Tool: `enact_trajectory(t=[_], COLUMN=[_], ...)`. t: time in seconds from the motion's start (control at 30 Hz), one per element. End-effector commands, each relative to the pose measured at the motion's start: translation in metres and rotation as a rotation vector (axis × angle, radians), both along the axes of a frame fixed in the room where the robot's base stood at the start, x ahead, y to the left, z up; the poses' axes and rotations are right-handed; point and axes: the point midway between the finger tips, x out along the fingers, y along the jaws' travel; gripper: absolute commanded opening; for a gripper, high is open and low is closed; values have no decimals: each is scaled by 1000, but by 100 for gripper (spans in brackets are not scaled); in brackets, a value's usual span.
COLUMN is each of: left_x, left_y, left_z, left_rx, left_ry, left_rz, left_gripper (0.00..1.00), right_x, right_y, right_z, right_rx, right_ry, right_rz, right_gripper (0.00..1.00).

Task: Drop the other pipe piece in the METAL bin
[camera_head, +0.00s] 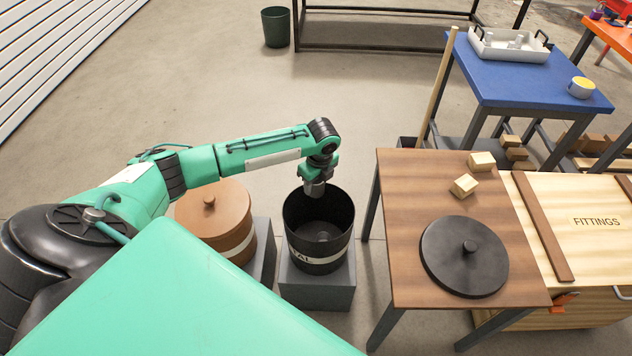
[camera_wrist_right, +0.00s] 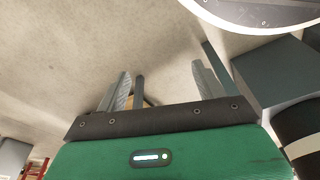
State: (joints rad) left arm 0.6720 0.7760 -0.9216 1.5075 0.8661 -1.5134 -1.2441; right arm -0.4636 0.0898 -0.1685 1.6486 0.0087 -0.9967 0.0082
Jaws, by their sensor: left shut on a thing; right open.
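The METAL bin (camera_head: 319,258) is a black open bin with a pale band, of whose lettering "TAL" shows. My left gripper (camera_head: 315,188) is over the bin's far left rim, pointing down. It is shut on a small grey piece, mostly hidden by the jaws; I take it for the pipe piece. My right gripper (camera_wrist_right: 160,88) shows only in the right wrist view, with its fingers apart and nothing between them.
A brown lidded bin (camera_head: 216,222) stands left of the METAL bin. Right of it, a wooden table (camera_head: 408,205) holds a black round lid (camera_head: 464,256) and two wooden blocks. A white tray (camera_head: 510,46) with grey pieces sits on a blue table (camera_head: 520,82). A FITTINGS crate (camera_head: 590,255) is at right.

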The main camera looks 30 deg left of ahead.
Motion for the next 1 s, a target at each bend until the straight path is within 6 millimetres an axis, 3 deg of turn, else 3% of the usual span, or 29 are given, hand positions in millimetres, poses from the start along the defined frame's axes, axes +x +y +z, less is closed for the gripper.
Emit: enact_trajectory(t=[0.6, 1.0], left_x=[0, 0], left_y=[0, 0], left_z=[-34, -39], left_rx=[1, 1], left_ry=[-1, -1], left_rz=[0, 0], left_gripper=[19, 19], right_x=[21, 22], right_y=[7, 7], right_z=[86, 108], right_rx=[18, 21], right_ry=[-55, -69], right_rz=[-6, -7], right_gripper=[70, 70])
